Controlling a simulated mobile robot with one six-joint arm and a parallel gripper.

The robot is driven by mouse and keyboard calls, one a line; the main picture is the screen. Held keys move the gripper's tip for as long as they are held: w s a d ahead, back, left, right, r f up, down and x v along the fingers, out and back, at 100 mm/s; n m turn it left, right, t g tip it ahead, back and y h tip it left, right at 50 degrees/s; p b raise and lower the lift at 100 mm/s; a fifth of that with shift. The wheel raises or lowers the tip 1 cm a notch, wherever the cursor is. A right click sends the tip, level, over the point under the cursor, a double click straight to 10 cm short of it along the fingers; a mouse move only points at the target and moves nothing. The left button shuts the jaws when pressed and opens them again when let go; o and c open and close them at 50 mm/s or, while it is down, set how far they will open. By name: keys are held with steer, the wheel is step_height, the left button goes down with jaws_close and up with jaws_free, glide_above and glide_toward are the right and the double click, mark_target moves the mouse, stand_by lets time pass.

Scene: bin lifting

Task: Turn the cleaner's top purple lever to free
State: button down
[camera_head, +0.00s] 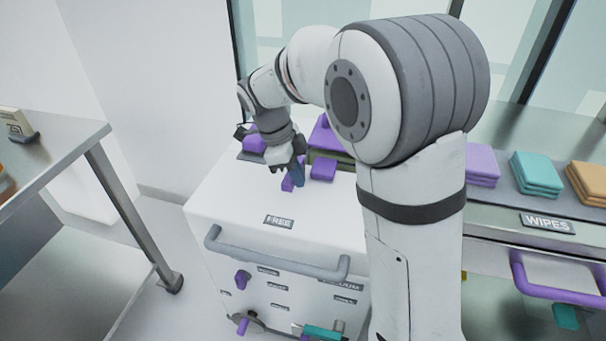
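The cleaner (318,226) is a white box with a grey bar handle across its front and a FREE label (278,221) near the front edge of its top. My gripper (293,174) points down over the top, behind the label. A narrow purple piece (287,185), which looks like the top lever, shows right beside the dark fingertips. The fingers overlap it in the view, and I cannot tell whether they grip it or only stand beside it. The lever's base and pivot are hidden by the gripper.
Purple blocks (322,169) stand close right of and behind my gripper. The cleaner's front has small labels and purple knobs (242,279). Folded wipes (536,173) lie on a counter at right. A metal table (60,150) stands left, with free floor between. My arm hides the cleaner's right side.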

steer(key=p+v, duration=0.7)
steer(key=v, duration=0.3)
steer(key=shift+w, duration=0.15)
steer(key=s+d+r+n+t+y+p, duration=0.1)
steer(key=s+d+r+n+p, duration=0.5)
steer(key=s+n, duration=0.4)
steer(key=s+d+r+n+t+y+p, duration=0.2)
steer(key=s+d+r+n+p, duration=0.4)
steer(key=s+d+n, duration=0.2)
steer(key=s+n, duration=0.2)
steer(key=n, duration=0.1)
steer(key=shift+d+t+y, duration=0.3)
steer(key=shift+d, duration=0.1)
